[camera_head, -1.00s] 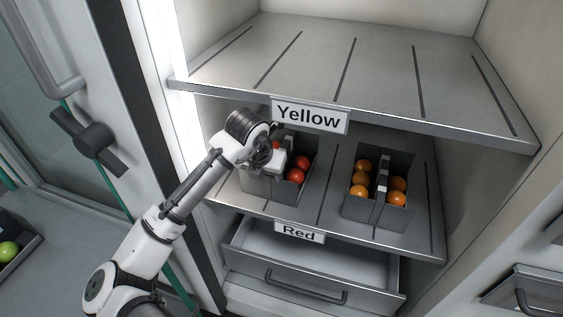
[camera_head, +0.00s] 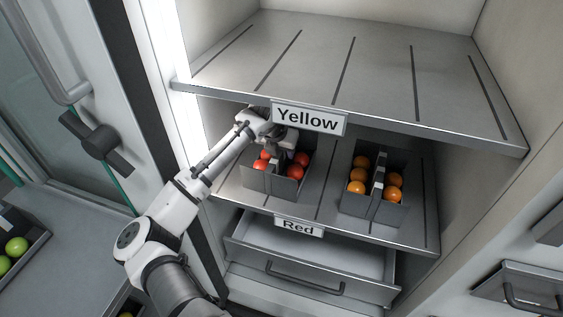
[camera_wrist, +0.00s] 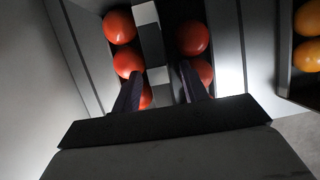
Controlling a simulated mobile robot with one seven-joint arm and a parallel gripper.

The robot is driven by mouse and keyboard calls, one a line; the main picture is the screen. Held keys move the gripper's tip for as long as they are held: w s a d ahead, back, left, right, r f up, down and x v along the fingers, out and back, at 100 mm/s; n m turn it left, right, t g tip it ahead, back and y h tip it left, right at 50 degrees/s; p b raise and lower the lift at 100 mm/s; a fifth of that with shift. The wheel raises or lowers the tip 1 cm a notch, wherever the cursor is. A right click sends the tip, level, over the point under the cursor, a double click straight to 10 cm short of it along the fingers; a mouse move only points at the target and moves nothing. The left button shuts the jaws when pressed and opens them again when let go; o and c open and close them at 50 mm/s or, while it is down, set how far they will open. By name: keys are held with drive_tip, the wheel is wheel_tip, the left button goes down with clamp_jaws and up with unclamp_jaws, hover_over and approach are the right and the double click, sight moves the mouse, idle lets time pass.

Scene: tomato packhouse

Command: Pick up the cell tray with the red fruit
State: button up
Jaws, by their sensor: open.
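The cell tray with red fruit (camera_head: 262,183) stands on the lower shelf, at its left side. It is a dark grey tray with a central divider, and red tomatoes (camera_head: 289,172) lie on both sides of it. My gripper (camera_head: 287,150) is over this tray. The fingers reach down among the red tomatoes (camera_wrist: 193,38). I cannot tell whether they touch the handle.
A second tray (camera_head: 372,214) with orange fruit stands to the right on the same shelf. The upper shelf (camera_head: 350,75), labelled Yellow, is empty and hangs close above my gripper. An open empty drawer (camera_head: 315,250) is below. Green fruit (camera_head: 15,247) lies in a crate at far left.

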drive_tip(key=shift+c, duration=0.4)
clamp_jaws()
idle(0.9)
